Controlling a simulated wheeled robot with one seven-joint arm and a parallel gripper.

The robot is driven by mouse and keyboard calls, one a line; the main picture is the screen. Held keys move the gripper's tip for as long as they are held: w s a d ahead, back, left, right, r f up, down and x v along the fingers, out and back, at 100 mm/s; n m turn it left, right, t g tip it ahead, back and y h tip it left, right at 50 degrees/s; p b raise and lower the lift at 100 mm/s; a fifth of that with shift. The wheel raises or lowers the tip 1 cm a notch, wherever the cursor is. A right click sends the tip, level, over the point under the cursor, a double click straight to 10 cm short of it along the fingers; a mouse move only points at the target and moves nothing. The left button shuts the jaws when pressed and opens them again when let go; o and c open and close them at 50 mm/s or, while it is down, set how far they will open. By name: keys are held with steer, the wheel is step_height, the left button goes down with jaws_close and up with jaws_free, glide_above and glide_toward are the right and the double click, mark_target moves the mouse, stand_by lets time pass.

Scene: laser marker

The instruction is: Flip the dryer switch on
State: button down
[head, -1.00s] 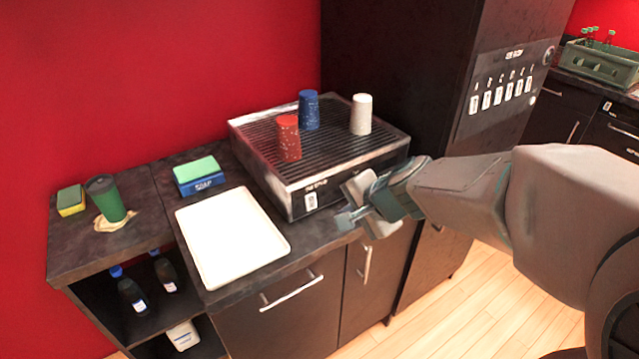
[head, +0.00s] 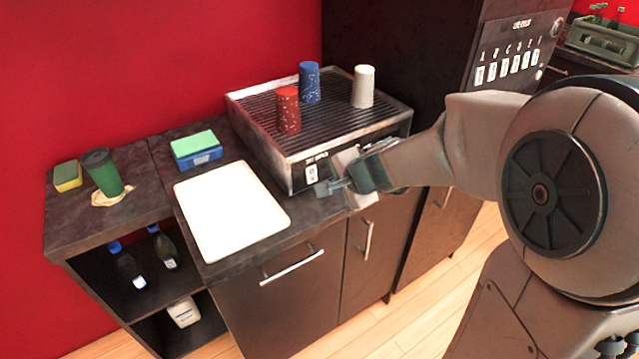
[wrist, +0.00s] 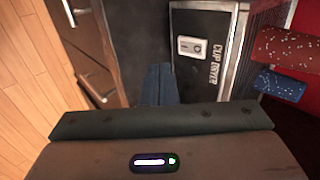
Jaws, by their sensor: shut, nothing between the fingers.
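The cup dryer (head: 318,125) is a metal box with a ribbed top on the counter. Its white switch plate (head: 312,174) is on the front face at the left end, under the dryer's label. In the wrist view the switch plate (wrist: 192,48) shows a small round rocker beside the printed label. My gripper (head: 322,189) is in front of the dryer's front face, just below and right of the switch. In the wrist view the gripper's fingers (wrist: 159,72) are together and empty, apart from the switch. Which way the switch is set is too small to tell.
Red (head: 288,110), blue (head: 309,83) and white (head: 362,87) cups stand upside down on the dryer. A white tray (head: 230,212) lies left of my gripper. A sponge on a blue box (head: 196,150) and a green cup (head: 103,174) are farther left.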

mark_target(313, 182)
steer(key=b+x, duration=0.1)
steer(key=x, duration=0.3)
steer(key=shift+s, duration=0.1)
steer(key=shift+w+a+r+p, duration=0.15)
steer(key=shift+w+a+p, duration=0.45)
steer(key=shift+w, duration=0.3)
steer(key=shift+w+a, duration=0.35)
steer(key=shift+w, duration=0.25)
steer(key=shift+f, duration=0.2)
steer(key=shift+w+a+f+b, duration=0.15)
steer(key=shift+f+b, duration=0.1)
steer(key=shift+b, duration=0.75)
steer(key=shift+r, duration=0.35)
